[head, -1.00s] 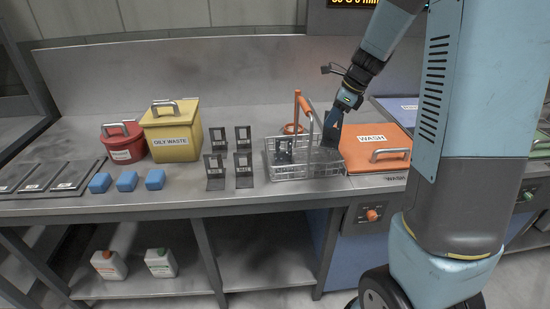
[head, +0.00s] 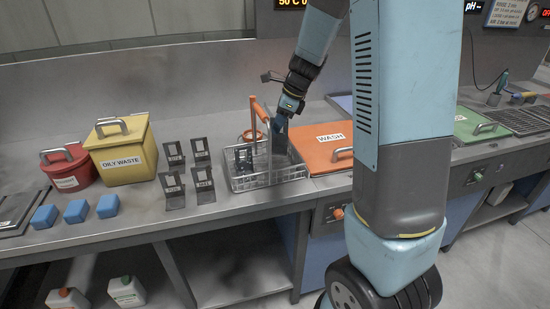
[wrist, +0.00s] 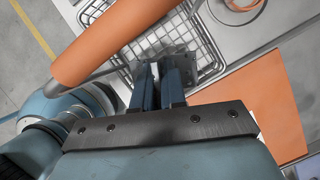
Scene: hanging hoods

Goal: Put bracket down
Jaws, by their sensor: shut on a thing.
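My gripper (head: 279,128) points down over the right part of the wire basket (head: 270,182). It is shut on a dark bracket (head: 278,143), whose lower part is within the basket's outline. In the wrist view the gripper's two blue fingers (wrist: 160,88) close on the bracket, and its grey plate with holes (wrist: 207,66) shows beyond them over the wire mesh (wrist: 185,35). I cannot tell whether the bracket touches the basket floor. Several more brackets (head: 174,190) stand on the bench to the left.
The basket's upright orange handle (head: 257,112) is close beside my gripper and looms large in the wrist view (wrist: 115,42). An orange WASH lid (head: 318,150) lies right of the basket. The yellow OILY WASTE bin (head: 122,160), red bin (head: 68,170) and blue blocks (head: 75,211) are left.

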